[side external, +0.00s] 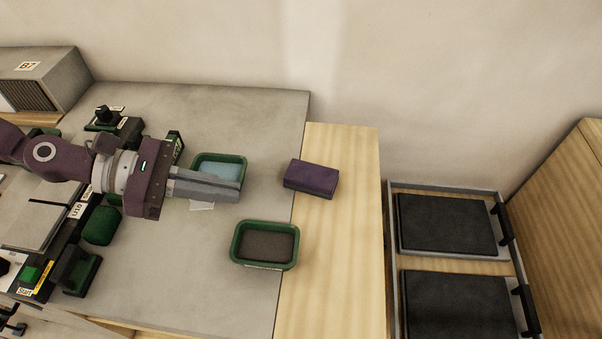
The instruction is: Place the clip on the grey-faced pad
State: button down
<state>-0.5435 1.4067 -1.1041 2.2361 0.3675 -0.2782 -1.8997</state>
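My gripper (240,187) is over the grey worktop, fingers pointing right, just in front of a green-rimmed pad with a light blue face (220,170) and partly covering it. The fingers look close together, but I cannot tell whether they are shut or hold anything. A second green-rimmed pad with a dark grey-brown face (265,245) lies nearer the camera, to the lower right of the gripper, with nothing on it. I cannot make out a clip; it may be hidden by the gripper or among the dark parts at left.
A purple block (311,179) lies on the wooden strip right of the worktop (240,110). Green and black devices, including a rounded green piece (102,225), crowd the left. A grey vented box (45,80) stands at back left. Two black panels (446,223) lie at right.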

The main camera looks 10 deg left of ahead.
jog(key=w+d+n+t, duration=0.1)
jog(key=w+d, duration=0.6)
notch_tip(320, 180, up, 4)
jog(key=n+t, duration=0.1)
jog(key=t, duration=0.1)
send_over(311, 178)
jog(key=w+d, duration=0.3)
jog(key=shift+y, duration=0.4)
notch_tip(311, 178, down, 9)
jog(key=shift+f, duration=0.15)
jog(key=shift+f, duration=0.1)
jog(key=c, duration=1.6)
grip_release()
jog(key=shift+c, duration=0.2)
